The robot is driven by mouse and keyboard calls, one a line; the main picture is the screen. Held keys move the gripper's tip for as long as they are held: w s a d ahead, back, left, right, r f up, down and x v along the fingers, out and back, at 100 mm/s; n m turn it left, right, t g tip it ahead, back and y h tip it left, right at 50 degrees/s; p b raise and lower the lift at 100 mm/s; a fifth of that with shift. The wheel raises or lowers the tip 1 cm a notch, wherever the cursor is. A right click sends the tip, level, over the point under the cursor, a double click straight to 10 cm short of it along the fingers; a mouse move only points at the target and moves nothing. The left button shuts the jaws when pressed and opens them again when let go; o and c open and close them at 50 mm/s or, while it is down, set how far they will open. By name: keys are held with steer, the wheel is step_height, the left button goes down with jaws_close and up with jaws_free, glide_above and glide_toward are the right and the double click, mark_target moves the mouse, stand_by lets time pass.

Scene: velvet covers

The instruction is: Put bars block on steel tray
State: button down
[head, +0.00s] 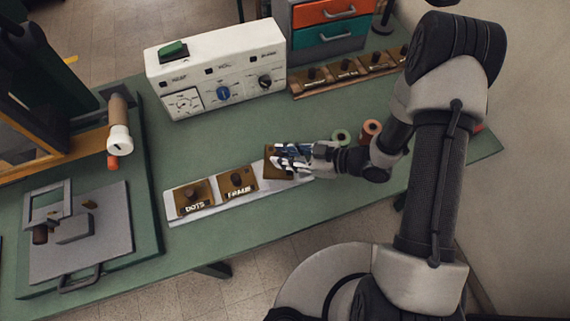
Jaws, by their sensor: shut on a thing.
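A long pale metal strip (217,207), which looks like the steel tray, lies along the front of the green table. Two brown blocks with dark knobs stand on it: one labelled DOTS (191,199) and, to its right, one whose label looks like FRAME (237,182). My gripper (288,156) is at the strip's right end, shut on a third brown block (271,154). That block's label is hidden by the fingers, so I cannot read whether it is the bars block. I cannot tell whether it touches the strip.
A white control box (216,68) stands behind. A row of similar blocks (346,69) sits at the back right beside a drawer unit (328,28). Green (341,137) and orange (370,131) spools stand near my wrist. A grey plate fixture (80,245) is at left.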

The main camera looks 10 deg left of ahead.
step_height(320, 180, down, 4)
steer(key=shift+f+b, duration=0.25)
steer(key=shift+b, duration=0.45)
steer(key=shift+r, duration=0.15)
steer(key=c, duration=1.8)
jaws_free()
steer(key=shift+f, duration=0.25)
steer(key=o, duration=0.4)
steer(key=shift+o, duration=0.2)
steer(key=shift+r, duration=0.1)
steer(key=shift+r, duration=0.15)
steer(key=p+v, duration=0.3)
steer(key=v, duration=0.9)
